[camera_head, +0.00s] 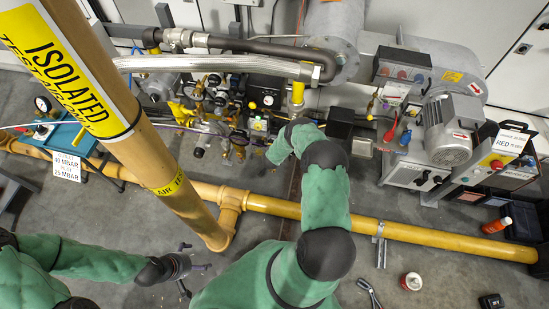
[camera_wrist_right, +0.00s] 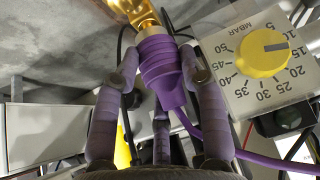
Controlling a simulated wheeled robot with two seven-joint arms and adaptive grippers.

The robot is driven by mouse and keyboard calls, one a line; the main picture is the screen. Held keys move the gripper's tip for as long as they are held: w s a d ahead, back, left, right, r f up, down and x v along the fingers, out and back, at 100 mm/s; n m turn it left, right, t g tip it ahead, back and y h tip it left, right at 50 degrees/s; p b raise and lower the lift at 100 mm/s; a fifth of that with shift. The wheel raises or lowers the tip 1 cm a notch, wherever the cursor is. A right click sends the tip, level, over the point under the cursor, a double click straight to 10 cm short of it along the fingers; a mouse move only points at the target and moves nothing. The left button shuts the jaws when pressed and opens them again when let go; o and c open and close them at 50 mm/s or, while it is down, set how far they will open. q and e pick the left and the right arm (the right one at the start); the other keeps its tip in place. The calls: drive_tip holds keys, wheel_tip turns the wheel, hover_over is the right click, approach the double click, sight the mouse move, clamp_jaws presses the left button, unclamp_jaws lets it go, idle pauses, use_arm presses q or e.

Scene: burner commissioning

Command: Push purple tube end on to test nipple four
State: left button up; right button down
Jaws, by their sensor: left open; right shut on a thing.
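The purple tube end (camera_wrist_right: 162,70) is a ribbed sleeve between the fingers of my right gripper (camera_wrist_right: 160,62) in the right wrist view. A brass nipple (camera_wrist_right: 134,12) lies straight above it, and the sleeve's upper end meets or overlaps its base; how far it is on I cannot tell. The thin purple tube (camera_wrist_right: 250,158) runs off to the lower right. In the head view my right forearm reaches up to the valve assembly (camera_head: 215,105), and its hand is mostly hidden. My left gripper (camera_head: 190,268) is open and empty above the floor at lower left.
A yellow-knobbed MBAR dial (camera_wrist_right: 264,54) sits close right of the right fingers. A thick yellow pipe (camera_head: 400,233) crosses the floor, and a leaning pipe with an ISOLATED label (camera_head: 60,75) stands at left. A burner blower (camera_head: 447,130) is at right. Pliers (camera_head: 370,294) lie on the floor.

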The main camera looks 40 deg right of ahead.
drive_tip(key=shift+f, duration=0.55)
drive_tip(key=shift+f, duration=0.15)
drive_tip(key=c, duration=0.6)
unclamp_jaws()
drive_tip(key=shift+c, duration=0.2)
drive_tip(key=shift+a, duration=0.1)
drive_tip(key=shift+a+r, duration=0.15)
drive_tip(key=shift+r, duration=0.3)
drive_tip(key=v, duration=1.1)
drive_tip(key=shift+s, duration=0.3)
